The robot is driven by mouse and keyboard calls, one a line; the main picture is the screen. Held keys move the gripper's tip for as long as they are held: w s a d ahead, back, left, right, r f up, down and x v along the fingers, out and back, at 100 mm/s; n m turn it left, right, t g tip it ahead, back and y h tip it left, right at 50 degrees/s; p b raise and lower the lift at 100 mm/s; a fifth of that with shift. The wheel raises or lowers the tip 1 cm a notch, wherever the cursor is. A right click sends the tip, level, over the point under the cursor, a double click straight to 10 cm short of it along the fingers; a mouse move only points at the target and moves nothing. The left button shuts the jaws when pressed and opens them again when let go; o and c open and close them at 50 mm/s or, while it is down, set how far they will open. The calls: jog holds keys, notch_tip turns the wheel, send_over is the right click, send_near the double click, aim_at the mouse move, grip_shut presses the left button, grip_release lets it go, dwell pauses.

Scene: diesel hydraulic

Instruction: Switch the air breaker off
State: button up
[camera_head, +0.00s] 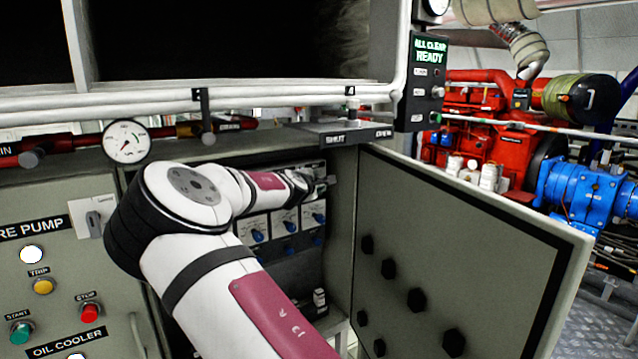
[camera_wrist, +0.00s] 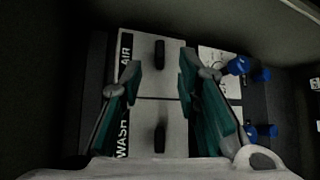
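The air breaker (camera_wrist: 160,54) is a small black toggle on a light plate marked "AIR" in the wrist view. Its toggle stands upright in the picture; no on or off mark can be read. A similar black toggle, the wash breaker (camera_wrist: 160,138), sits below it on a plate marked "WASH". My gripper (camera_wrist: 160,68) is open, with its teal-padded fingers at the left and right of the AIR toggle and a gap on both sides. In the head view my gripper (camera_head: 322,182) reaches into the open cabinet, and the breakers cannot be made out there.
Blue knobs (camera_wrist: 238,66) stand just right of my right finger. In the head view several blue knobs (camera_head: 258,235) line the cabinet's back. The cabinet door (camera_head: 450,255) stands open at the right; a ledge marked "SHUT" (camera_head: 335,138) lies above the opening.

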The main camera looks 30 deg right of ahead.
jog(key=x, duration=0.6)
jog(key=shift+d, duration=0.15)
